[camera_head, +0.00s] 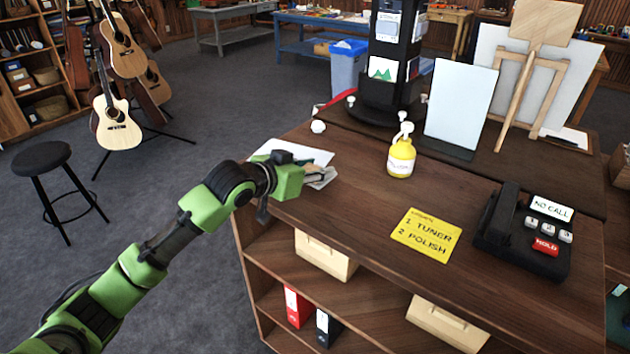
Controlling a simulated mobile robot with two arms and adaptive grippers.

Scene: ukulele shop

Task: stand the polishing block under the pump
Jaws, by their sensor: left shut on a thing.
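A yellow bottle with a white pump top, the pump (402,157), stands upright near the middle of the wooden counter. My left gripper (312,174) is over the counter's left front corner, to the left of the pump and apart from it. It is shut on a small tan and grey thing that I take for the polishing block (321,178). The arm hides part of the block, and its exact shape is hard to make out. My right gripper is out of view.
On the counter (350,220) are a yellow note (426,234), a black phone (520,232), a white panel (461,104), and a white sheet (296,152) behind the gripper. A dark display stand (382,97) is at the back. The counter between gripper and pump looks clear.

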